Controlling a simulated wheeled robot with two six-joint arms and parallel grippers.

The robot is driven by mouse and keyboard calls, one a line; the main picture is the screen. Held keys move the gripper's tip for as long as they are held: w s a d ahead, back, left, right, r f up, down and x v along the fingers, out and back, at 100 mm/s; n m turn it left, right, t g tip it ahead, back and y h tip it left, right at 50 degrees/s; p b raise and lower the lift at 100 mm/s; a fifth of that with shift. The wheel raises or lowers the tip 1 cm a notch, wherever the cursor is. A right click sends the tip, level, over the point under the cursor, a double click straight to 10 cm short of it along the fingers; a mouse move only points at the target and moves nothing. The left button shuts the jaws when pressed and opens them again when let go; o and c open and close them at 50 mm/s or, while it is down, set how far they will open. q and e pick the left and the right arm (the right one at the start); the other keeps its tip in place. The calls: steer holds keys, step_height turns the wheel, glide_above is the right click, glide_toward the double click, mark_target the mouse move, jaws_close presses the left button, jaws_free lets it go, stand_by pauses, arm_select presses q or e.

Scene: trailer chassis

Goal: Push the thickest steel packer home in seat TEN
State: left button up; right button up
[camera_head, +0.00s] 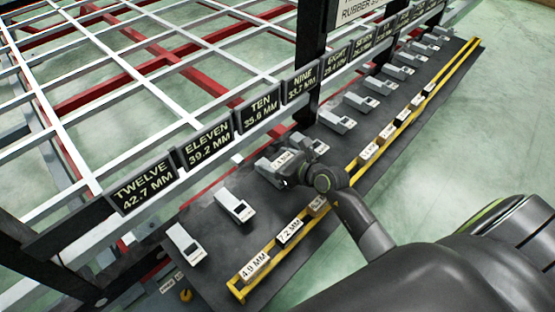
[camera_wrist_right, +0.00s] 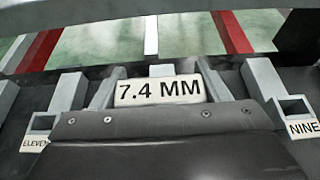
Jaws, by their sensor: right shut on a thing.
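A pale packer labelled 7.4 MM (camera_wrist_right: 160,90) is at the tips of my right gripper (camera_wrist_right: 165,118) in the right wrist view. The packer's small label shows there beside the gripper. The TEN 35.6 MM sign (camera_head: 261,109) stands behind. How deep the packer sits cannot be told. My left gripper is not in view.
Seat ELEVEN (camera_head: 235,205) and seat NINE (camera_head: 337,121) flank it on the dark bench. A yellow-edged rack (camera_head: 237,284) along the front holds packers, including 4.9 MM (camera_head: 256,266) and 7.2 MM (camera_head: 290,231). A black post (camera_head: 309,60) and the white grid frame (camera_head: 110,50) stand behind.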

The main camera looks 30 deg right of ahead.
steer(key=shift+f+b, duration=1)
steer(key=shift+f, duration=0.5)
steer(key=o, duration=1.1)
steer(key=shift+s, duration=0.1)
steer(key=shift+o, duration=0.8)
steer(key=shift+f, duration=0.1)
